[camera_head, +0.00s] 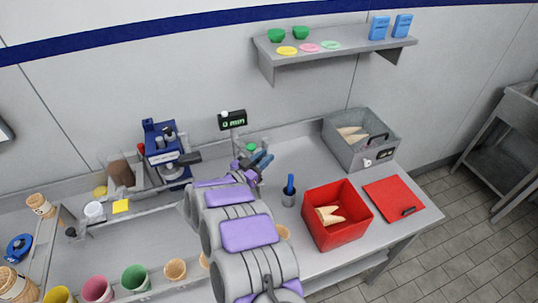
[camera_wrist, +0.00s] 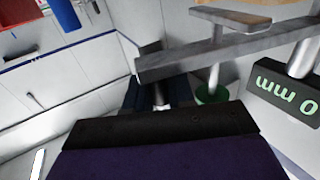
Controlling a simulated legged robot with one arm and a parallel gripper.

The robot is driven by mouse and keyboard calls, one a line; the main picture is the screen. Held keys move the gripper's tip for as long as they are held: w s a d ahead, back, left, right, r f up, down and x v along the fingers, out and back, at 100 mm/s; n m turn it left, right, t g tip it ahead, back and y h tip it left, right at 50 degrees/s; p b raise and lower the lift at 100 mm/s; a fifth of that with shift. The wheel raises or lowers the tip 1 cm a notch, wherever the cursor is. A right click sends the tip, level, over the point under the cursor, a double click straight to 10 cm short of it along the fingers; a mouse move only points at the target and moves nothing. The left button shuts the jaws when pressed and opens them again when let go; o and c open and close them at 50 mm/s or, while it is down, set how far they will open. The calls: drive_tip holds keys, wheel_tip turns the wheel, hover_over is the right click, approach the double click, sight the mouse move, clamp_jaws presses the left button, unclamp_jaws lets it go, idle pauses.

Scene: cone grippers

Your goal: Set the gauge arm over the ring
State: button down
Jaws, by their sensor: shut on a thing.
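The gauge's display (camera_head: 232,121) reads "0 mm" on a post at the back of the bench. It shows tilted at the right of the wrist view (camera_wrist: 286,92). The grey gauge arm (camera_wrist: 225,48) crosses the wrist view from its post. My gripper (camera_head: 259,161) is at the gauge, and in the wrist view its dark fingers (camera_wrist: 160,95) are shut on a small grey part of the gauge arm. A green round piece (camera_wrist: 212,95) sits beneath a grey rod beside the arm; it also shows in the head view (camera_head: 251,147). I cannot make out a separate ring.
A blue machine (camera_head: 166,150) stands left of the gauge. A cup with a blue tool (camera_head: 289,196), a red bin with cones (camera_head: 337,232), a grey bin (camera_head: 360,124) and a red board (camera_head: 394,198) are to the right. A shelf (camera_head: 330,45) hangs above.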

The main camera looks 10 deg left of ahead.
drive_tip(key=shift+s+a+r+m+g+h+b, duration=0.1)
drive_tip(key=shift+s+a+m+g+h+b, duration=1.25)
drive_tip(key=shift+a+h, duration=0.45)
drive_tip(key=shift+s+r, duration=0.1)
drive_tip(key=shift+s, duration=0.05)
drive_tip(key=c, duration=1.4)
unclamp_jaws()
drive_tip(key=shift+o, duration=0.3)
drive_tip(key=shift+s+a, duration=0.1)
drive_tip(key=shift+a, duration=0.05)
drive_tip(key=shift+d, duration=0.25)
drive_tip(key=p+v, duration=0.1)
drive_tip(key=v, duration=1.1)
drive_tip(key=shift+f, duration=0.25)
